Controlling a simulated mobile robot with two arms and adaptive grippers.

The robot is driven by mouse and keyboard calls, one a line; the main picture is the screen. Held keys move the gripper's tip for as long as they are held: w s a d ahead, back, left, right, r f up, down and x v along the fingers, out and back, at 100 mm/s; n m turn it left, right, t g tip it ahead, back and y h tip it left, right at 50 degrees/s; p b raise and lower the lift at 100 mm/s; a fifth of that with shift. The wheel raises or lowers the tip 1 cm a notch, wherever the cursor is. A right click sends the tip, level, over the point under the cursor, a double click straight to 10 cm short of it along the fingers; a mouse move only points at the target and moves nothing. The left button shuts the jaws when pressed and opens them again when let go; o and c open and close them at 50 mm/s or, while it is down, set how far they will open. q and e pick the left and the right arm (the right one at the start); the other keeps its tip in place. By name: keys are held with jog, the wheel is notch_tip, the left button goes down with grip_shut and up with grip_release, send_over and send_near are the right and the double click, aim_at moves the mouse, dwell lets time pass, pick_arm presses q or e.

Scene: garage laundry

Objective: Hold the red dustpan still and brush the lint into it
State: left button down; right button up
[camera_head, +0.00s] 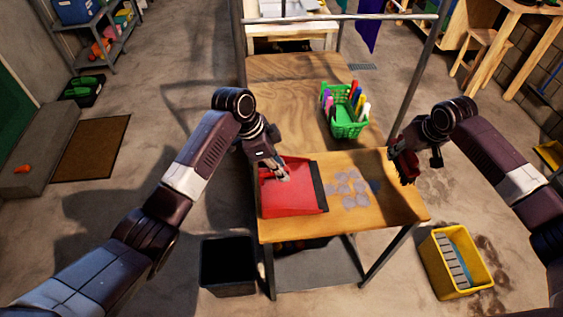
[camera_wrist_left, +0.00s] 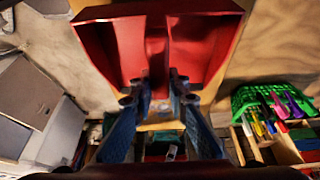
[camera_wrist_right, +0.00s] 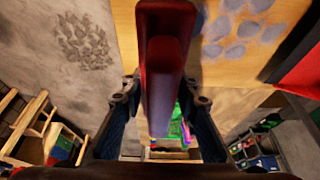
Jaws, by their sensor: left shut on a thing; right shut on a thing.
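The red dustpan (camera_head: 290,200) lies at the front left of the wooden table (camera_head: 390,205), its dark lip facing right. My left gripper (camera_head: 281,174) is shut on its handle; the pan fills the top of the left wrist view (camera_wrist_left: 205,45). Several grey-purple lint tufts (camera_head: 350,190) lie on the table just right of the lip. They also show in the right wrist view (camera_wrist_right: 237,50). My right gripper (camera_head: 408,168) is shut on a dark red brush (camera_wrist_right: 163,70) near the table's right edge, to the right of the lint. The brush's bristles are hidden.
A green basket of coloured markers (camera_head: 347,122) stands behind the lint. A metal frame (camera_head: 410,75) rises along the table's sides. A black bin (camera_head: 228,265) and a yellow bucket (camera_head: 455,262) stand on the floor. The back left of the table is bare.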

aim_at(281, 188)
pick_arm(q)
jog(key=shift+f, duration=0.45)
jog(key=shift+f, duration=0.15)
jog(key=shift+f, duration=1.2)
jog(key=shift+f, duration=0.1)
jog(key=c, duration=1.8)
grip_release()
jog(key=shift+c, duration=0.4)
grip_shut()
